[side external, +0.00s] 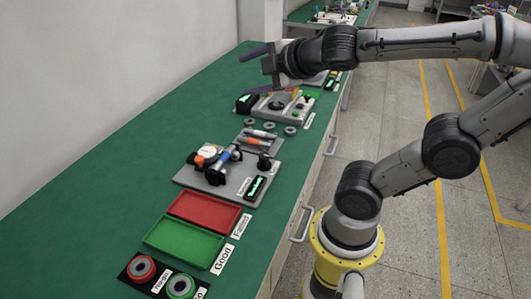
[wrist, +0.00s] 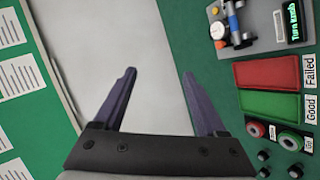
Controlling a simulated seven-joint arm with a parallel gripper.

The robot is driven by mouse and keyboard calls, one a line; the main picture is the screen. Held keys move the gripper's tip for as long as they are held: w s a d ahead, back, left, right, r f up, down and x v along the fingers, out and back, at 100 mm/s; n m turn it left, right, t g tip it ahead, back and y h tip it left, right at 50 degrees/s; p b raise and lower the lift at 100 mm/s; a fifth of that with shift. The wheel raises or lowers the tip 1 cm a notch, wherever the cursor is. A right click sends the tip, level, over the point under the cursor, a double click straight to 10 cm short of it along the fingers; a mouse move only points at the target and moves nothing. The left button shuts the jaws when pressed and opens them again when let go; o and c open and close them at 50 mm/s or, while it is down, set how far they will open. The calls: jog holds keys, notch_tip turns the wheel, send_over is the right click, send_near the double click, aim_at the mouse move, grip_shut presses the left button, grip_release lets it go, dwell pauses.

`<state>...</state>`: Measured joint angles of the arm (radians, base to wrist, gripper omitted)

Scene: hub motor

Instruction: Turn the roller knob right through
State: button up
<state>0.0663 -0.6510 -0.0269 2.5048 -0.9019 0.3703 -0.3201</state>
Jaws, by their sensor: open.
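The roller knob is probably the small black knob (side external: 265,162) on a grey station plate (side external: 238,191) in the side view, but I cannot be sure. The plate also carries a blue-and-black device (side external: 222,164) and an orange-and-white round part. In the wrist view the station (wrist: 258,40) is at the top right, cut by the edge. Its display (wrist: 294,22) seems to read "Turn knob". My gripper (side external: 259,71) is open and empty, above the far part of the bench and well away from the knob. Its two purple fingers (wrist: 159,73) stand apart in the wrist view.
A red tray (side external: 204,210) and green tray (side external: 186,242), labelled Failed and Good, lie in front of the station. Red and green round buttons (side external: 141,268) are nearest. Another grey fixture (side external: 277,106) and loose rings lie farther back. The bench's left side (side external: 100,195) is clear.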

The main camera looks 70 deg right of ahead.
jog(key=w+r+n+t, duration=0.1)
jog(key=w+n, duration=0.2)
jog(key=n, duration=0.2)
jog(key=n+g+y, duration=0.3)
jog(key=n+g, duration=0.6)
jog(key=n, duration=0.7)
send_near(264, 155)
jog(key=shift+t, duration=0.3)
jog(key=shift+s+x, duration=0.15)
jog(key=shift+x, duration=1.95)
jog(key=shift+s+x, duration=0.1)
jog(key=shift+x, duration=2)
jog(key=shift+d+f, duration=0.1)
jog(key=shift+c, duration=0.3)
grip_shut()
